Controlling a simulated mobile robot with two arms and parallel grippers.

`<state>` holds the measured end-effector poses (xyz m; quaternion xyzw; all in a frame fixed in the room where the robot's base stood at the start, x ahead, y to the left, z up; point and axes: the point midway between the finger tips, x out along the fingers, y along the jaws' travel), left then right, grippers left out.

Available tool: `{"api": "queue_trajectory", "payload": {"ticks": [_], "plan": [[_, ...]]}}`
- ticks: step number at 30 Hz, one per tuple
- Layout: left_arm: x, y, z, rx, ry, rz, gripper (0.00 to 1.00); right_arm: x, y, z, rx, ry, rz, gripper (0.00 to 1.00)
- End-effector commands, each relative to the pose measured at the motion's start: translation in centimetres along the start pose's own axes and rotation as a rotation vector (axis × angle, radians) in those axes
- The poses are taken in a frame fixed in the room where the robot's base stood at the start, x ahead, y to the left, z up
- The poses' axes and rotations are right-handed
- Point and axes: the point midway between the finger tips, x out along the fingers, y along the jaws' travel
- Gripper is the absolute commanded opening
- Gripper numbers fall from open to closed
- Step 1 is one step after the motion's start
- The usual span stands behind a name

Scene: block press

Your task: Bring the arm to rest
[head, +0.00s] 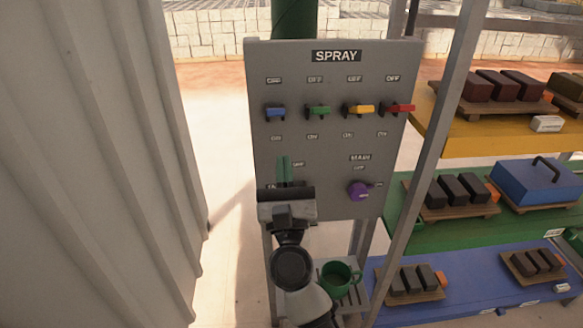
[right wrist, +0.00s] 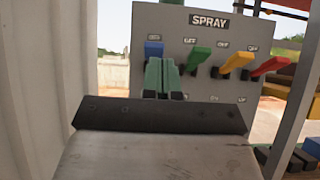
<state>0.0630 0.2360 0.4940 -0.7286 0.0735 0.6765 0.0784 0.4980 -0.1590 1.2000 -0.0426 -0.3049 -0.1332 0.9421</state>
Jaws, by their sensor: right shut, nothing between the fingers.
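My right gripper (head: 284,170) is in front of the lower left part of the grey SPRAY panel (head: 330,90). Its two green fingers are together with nothing between them. They also show in the right wrist view (right wrist: 161,78), below and beside the blue lever (right wrist: 153,48). In the head view the fingers are below the blue lever (head: 275,112) and the green lever (head: 318,111), apart from both. My gripper's body hides part of the panel's lower left labels. My left gripper is not in view.
The panel also has a yellow lever (head: 359,109), a red lever (head: 400,108) and a purple knob (head: 358,191). A corrugated wall (head: 100,150) is close at left. Shelves with dark blocks and a blue box (head: 537,182) are at right.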

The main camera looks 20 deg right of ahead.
Motion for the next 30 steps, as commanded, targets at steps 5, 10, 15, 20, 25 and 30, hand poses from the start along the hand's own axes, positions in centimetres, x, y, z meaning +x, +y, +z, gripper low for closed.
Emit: {"api": "queue_trajectory", "payload": {"ticks": [5,10,15,20,25,30], "plan": [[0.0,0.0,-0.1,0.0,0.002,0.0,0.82,0.0,0.0,0.0,0.0,0.0,0.0,0.0],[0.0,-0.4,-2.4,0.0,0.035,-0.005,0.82,0.0,0.0,0.0,0.0,0.0,-0.001,0.0],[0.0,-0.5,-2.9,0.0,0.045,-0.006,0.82,-0.4,0.5,-1.1,-0.051,0.019,0.02,0.0],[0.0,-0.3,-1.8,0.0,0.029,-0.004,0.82,-3.3,2.8,-7.8,-0.361,0.118,0.166,0.0],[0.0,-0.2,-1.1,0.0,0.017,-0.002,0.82,-10.5,5.1,-18.4,-0.842,0.228,0.466,0.0],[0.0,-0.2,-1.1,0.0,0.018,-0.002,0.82,-20.1,5.0,-27.3,-1.247,0.266,0.824,0.0]]}}
